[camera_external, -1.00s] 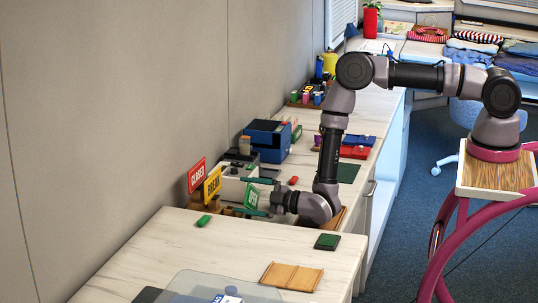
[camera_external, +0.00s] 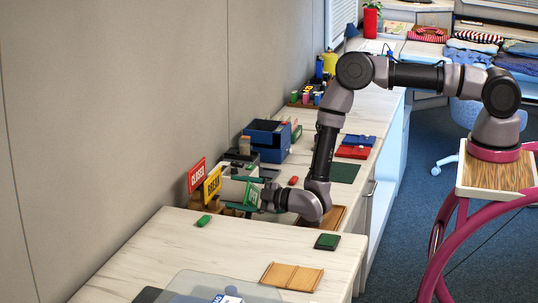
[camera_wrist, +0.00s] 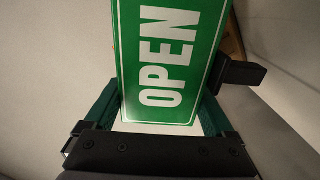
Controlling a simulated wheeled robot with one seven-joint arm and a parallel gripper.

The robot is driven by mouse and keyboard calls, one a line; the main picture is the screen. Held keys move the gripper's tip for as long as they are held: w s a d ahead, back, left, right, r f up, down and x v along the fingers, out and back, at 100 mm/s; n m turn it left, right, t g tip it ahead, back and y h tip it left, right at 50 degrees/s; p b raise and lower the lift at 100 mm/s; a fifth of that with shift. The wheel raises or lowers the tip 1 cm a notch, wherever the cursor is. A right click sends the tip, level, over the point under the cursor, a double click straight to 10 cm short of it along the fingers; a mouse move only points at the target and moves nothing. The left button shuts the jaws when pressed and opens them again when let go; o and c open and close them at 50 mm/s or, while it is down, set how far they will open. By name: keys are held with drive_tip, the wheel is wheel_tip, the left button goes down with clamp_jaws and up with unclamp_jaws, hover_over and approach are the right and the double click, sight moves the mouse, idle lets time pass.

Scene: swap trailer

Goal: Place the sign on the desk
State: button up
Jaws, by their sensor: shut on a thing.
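A green sign with white "OPEN" lettering (camera_wrist: 168,55) fills the middle of the wrist view, and a small part of it shows in the external view (camera_external: 252,193). My gripper (camera_wrist: 160,108) is shut on it, with a green finger at each side of the sign. In the external view my gripper (camera_external: 247,195) is at the back of the near desk (camera_external: 190,265), beside a yellow "BREAK" sign (camera_external: 212,184) and a red "CLOSED" sign (camera_external: 196,175). The lower edge of the green sign and what is under it are hard to see in the external view.
A dark green box (camera_external: 327,241) and a wooden board (camera_external: 291,276) lie on the near desk. A small green object (camera_external: 204,220) lies near the signs. A blue box (camera_external: 266,140) stands on the counter behind. The wall is close at the left. The desk's middle is clear.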

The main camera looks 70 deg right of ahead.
wheel_tip(320, 180, up, 10)
drive_tip(key=f, duration=0.1)
drive_tip(key=a+f+n, duration=0.1)
drive_tip(key=f+n, duration=0.1)
drive_tip(key=f, duration=0.1)
drive_tip(key=a+f+n, duration=0.1)
drive_tip(key=f+n, duration=0.2)
drive_tip(key=f, duration=0.1)
drive_tip(key=a+f+n, duration=0.2)
drive_tip(key=f, duration=0.1)
drive_tip(key=shift+f, duration=0.2)
idle(0.5)
drive_tip(key=o, duration=1.2)
drive_tip(key=shift+f, duration=0.15)
